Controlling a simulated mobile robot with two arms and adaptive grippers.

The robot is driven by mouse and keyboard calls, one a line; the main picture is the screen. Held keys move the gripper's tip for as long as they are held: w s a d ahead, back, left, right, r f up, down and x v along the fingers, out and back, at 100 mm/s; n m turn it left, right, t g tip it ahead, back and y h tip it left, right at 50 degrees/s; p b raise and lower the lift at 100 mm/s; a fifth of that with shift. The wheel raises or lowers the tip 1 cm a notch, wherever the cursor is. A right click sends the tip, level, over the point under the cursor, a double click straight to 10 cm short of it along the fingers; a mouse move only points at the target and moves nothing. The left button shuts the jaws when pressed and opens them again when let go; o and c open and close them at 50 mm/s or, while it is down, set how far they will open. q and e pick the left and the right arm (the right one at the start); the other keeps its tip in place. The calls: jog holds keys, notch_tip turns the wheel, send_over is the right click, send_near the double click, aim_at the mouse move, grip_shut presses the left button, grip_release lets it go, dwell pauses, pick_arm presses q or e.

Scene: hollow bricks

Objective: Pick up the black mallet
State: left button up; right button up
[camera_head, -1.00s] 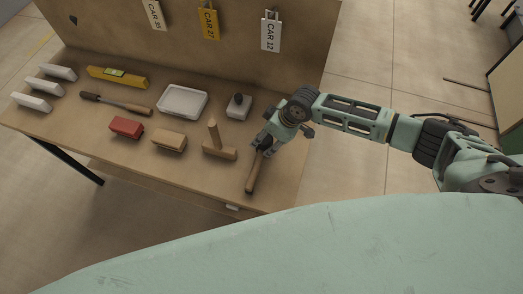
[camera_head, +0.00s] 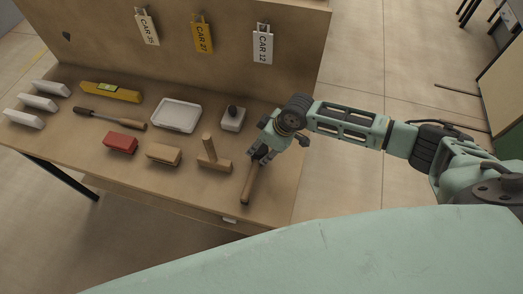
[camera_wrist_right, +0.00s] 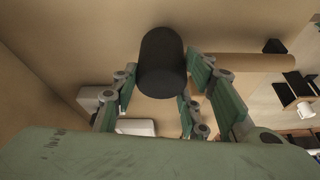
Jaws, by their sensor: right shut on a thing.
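The black mallet shows in the head view as a wooden handle (camera_head: 251,183) pointing toward the table's front edge, its head hidden under my gripper. In the right wrist view its black cylindrical head (camera_wrist_right: 162,62) sits between my fingers, with the handle (camera_wrist_right: 245,62) running off to the right. My right gripper (camera_head: 262,152) is shut on the mallet at the right end of the table. Whether the mallet is clear of the tabletop, I cannot tell. My left gripper is not in view.
A wooden mallet (camera_head: 213,162) stands just left of my gripper. The wooden table (camera_head: 190,196) also holds a white tray (camera_head: 176,115), a red brush-like block (camera_head: 121,143), a tan block (camera_head: 163,154), a yellow level (camera_head: 111,92) and several white blocks. A tall back panel (camera_head: 180,62) rises behind.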

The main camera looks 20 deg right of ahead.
jog(key=r, duration=0.1)
jog(key=w+r+b, duration=0.1)
jog(key=r+b, duration=0.1)
jog(key=shift+w+r, duration=0.35)
jog(key=shift+r, duration=0.05)
jog(key=w+r+b, duration=0.4)
jog(key=w+r, duration=0.2)
jog(key=w, duration=0.4)
jog(key=shift+r, duration=0.25)
